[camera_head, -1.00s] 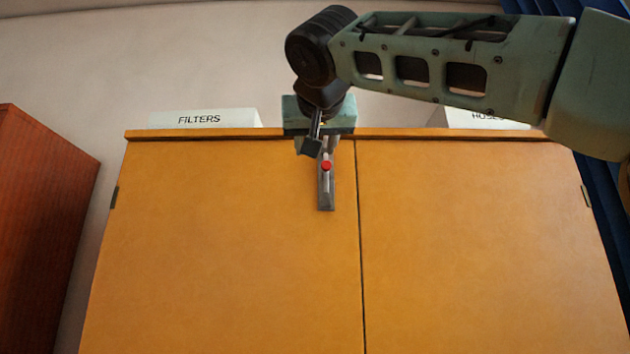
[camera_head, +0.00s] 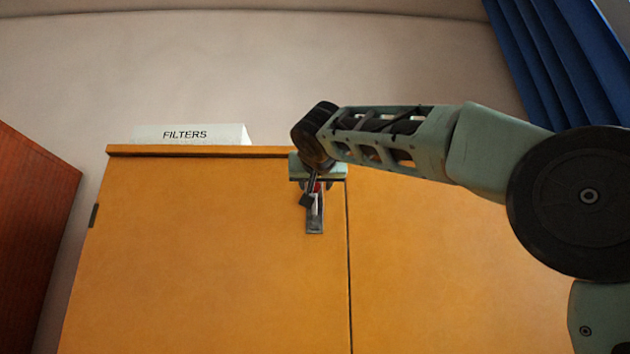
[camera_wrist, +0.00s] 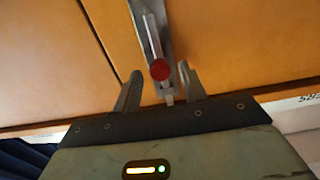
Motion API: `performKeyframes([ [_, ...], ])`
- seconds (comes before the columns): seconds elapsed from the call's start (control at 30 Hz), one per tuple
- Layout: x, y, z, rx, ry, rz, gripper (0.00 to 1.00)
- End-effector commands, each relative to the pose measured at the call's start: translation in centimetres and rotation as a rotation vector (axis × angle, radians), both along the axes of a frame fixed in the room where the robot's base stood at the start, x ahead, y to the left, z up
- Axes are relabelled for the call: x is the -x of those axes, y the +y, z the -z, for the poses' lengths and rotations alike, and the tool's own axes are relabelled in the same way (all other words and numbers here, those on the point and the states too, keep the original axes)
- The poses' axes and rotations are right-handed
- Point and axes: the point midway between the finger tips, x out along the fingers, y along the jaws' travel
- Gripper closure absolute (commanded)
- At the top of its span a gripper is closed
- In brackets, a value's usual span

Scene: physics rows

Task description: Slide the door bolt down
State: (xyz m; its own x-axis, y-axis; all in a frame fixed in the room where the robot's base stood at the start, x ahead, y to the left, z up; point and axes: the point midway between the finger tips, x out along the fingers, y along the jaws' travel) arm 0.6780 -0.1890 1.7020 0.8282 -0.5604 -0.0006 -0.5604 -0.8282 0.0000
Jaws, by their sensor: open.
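The door bolt (camera_head: 315,218) is a grey metal plate with a slot, upright near the top of the left cabinet door, beside the seam between the doors. Its red knob (camera_wrist: 160,70) shows clearly in the wrist view, at the end of a pale rod. In the head view the knob is mostly hidden behind my gripper (camera_head: 315,187). In the wrist view my gripper (camera_wrist: 160,84) is open, with one finger on each side of the knob. Gaps show between the fingers and the knob; I cannot tell how deep the fingers reach.
The orange cabinet (camera_head: 200,260) has a top ledge just above my gripper. A white box marked FILTERS (camera_head: 190,134) stands on top at the left. A red-brown cabinet (camera_head: 30,220) stands at far left, and a blue curtain (camera_head: 560,60) hangs at upper right.

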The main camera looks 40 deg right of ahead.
Motion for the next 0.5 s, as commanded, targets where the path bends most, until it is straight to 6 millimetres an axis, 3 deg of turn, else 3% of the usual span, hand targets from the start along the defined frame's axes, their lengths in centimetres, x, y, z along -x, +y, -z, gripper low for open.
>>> performKeyframes([
  [0.2, -1.9, -1.3, -0.1, 0.000, 0.000, 0.000, 0.58],
  [0.5, -2.2, -1.5, 0.0, -0.001, -0.001, -0.001, 0.58],
])
